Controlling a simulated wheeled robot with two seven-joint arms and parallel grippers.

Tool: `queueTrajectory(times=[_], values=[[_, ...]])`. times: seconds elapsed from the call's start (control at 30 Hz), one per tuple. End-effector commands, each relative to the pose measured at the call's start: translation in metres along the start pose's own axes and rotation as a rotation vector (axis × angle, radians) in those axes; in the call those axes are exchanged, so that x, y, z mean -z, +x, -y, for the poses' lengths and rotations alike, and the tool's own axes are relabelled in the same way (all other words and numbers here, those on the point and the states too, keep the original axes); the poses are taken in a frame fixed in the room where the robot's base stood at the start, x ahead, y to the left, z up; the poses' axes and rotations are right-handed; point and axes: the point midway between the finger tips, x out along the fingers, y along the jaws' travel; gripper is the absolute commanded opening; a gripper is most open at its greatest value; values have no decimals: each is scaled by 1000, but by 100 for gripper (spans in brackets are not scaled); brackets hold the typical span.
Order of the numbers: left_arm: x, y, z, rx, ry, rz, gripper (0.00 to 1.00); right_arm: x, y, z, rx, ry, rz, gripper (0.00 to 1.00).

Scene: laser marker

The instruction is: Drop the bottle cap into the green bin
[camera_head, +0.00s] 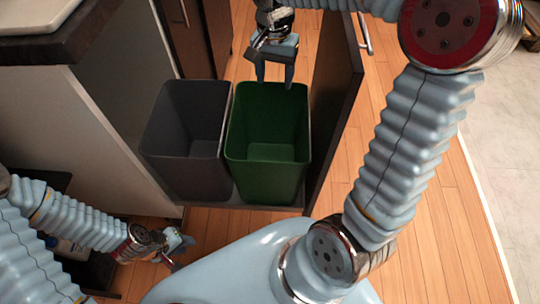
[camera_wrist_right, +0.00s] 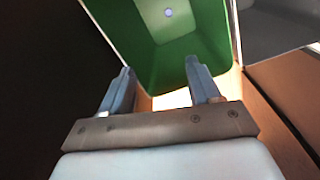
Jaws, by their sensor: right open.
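The green bin (camera_head: 268,155) stands open at the top in the pulled-out drawer, and it also fills the upper middle of the right wrist view (camera_wrist_right: 150,65). My right gripper (camera_head: 275,80) is at the far rim of the green bin, its two fingers apart with nothing between them; they also show in the right wrist view (camera_wrist_right: 160,80). A small round pale-blue thing, likely the bottle cap (camera_wrist_right: 168,12), shows inside the green bin in the right wrist view. I cannot make it out in the head view. My left gripper (camera_head: 182,254) is low at the lower left, fingers apart and empty.
A grey bin (camera_head: 187,135) stands directly left of the green bin. The drawer's front panel (camera_head: 335,100) rises close on the right of the green bin. A cabinet side and a dark counter edge (camera_head: 50,45) are at the left. Wooden floor (camera_head: 440,200) is clear at the right.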

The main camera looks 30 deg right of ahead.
Motion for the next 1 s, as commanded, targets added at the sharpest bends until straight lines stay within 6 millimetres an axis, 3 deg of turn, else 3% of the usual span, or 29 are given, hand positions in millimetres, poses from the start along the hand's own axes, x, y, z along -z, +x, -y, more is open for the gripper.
queueTrajectory(times=[0.1,0.3,1.0], values=[[0,-3,-2,0,1,0,29,1,-29,0,3,-1,-3,62],[0,-6,-3,-1,1,1,29,0,-59,0,1,0,-1,62],[0,-6,-3,-1,1,1,29,0,-66,0,-1,0,1,62]])
